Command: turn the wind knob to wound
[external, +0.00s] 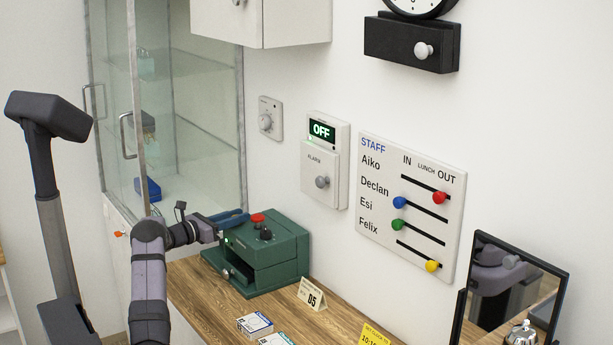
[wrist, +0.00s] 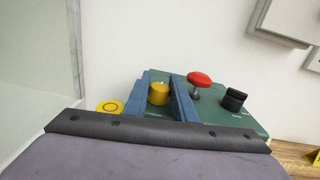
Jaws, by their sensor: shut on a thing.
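My gripper (external: 236,218) is over the top of a green box (external: 290,246) on the wooden counter. In the wrist view its two blue fingers (wrist: 162,95) are shut on a yellow knob (wrist: 158,92) on the box top; the fingers hide the knob in the external view. No wind label is readable on any knob. A pale round knob (external: 423,50) sits on the front of a black box (external: 388,40) under the wall clock (external: 418,5), high on the wall. My gripper is well below and left of that knob, apart from it.
A red mushroom button (wrist: 199,79) and a black knob (wrist: 235,99) stand beside my fingers. A glass cabinet (external: 165,120) is close behind on the left. The alarm panel (external: 325,160) and staff board (external: 410,205) are on the wall. Small boxes (external: 254,324) lie on the counter.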

